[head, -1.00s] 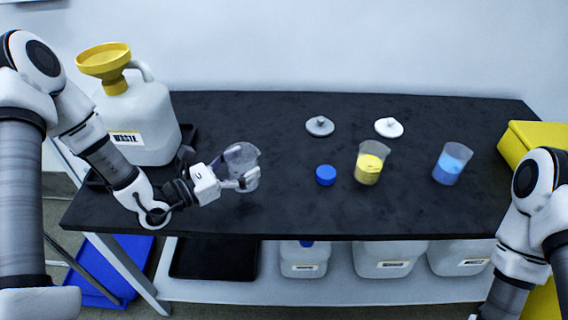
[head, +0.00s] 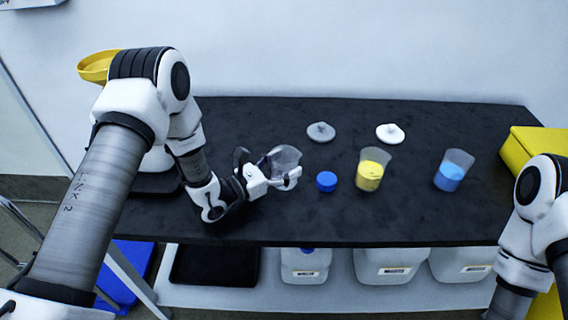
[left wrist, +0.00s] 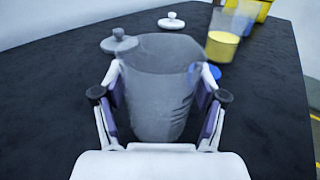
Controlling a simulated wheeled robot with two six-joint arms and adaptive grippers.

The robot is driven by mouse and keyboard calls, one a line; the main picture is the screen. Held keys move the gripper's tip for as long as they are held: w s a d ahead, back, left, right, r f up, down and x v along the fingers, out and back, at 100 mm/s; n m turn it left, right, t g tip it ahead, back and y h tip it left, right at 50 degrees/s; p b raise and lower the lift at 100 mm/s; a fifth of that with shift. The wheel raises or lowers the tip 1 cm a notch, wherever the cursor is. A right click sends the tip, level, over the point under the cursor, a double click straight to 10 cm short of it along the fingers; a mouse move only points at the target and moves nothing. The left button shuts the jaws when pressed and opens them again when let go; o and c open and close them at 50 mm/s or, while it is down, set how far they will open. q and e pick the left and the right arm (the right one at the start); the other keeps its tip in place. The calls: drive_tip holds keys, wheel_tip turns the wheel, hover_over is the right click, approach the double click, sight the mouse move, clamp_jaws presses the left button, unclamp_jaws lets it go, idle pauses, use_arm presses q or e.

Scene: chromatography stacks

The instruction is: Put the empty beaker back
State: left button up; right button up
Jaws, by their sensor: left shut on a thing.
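The empty beaker (head: 284,160) is clear and greyish. My left gripper (head: 280,178) is shut on it, over the dark bench top to the left of the blue cap. In the left wrist view the beaker (left wrist: 160,90) stands between the two fingers (left wrist: 160,105), its mouth facing up and away, and it looks empty. I cannot tell whether its base touches the bench. My right arm shows at the right edge of the head view, but its gripper is out of the frame.
A blue cap (head: 326,181), a beaker of yellow liquid (head: 370,172) and a beaker of blue liquid (head: 451,174) stand to the right. A grey lid (head: 320,132) and a white lid (head: 390,133) lie behind. A yellow box (head: 540,150) is at the right end. My left arm mostly hides the waste jug with its yellow funnel (head: 95,66).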

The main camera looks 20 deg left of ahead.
use_arm(q)
drive_tip(key=o, duration=1.3)
drive_tip(key=shift+f, duration=0.1)
drive_tip(key=shift+r+p, duration=0.35)
drive_tip(key=shift+p, duration=0.05)
drive_tip(key=v, duration=1.1)
drive_tip(key=shift+w+a+f+b, duration=0.1)
drive_tip(key=shift+w+f+b, duration=0.05)
drive_tip(key=shift+b, duration=0.15)
drive_tip(key=shift+s+a, duration=0.2)
drive_tip(key=shift+s, duration=0.35)
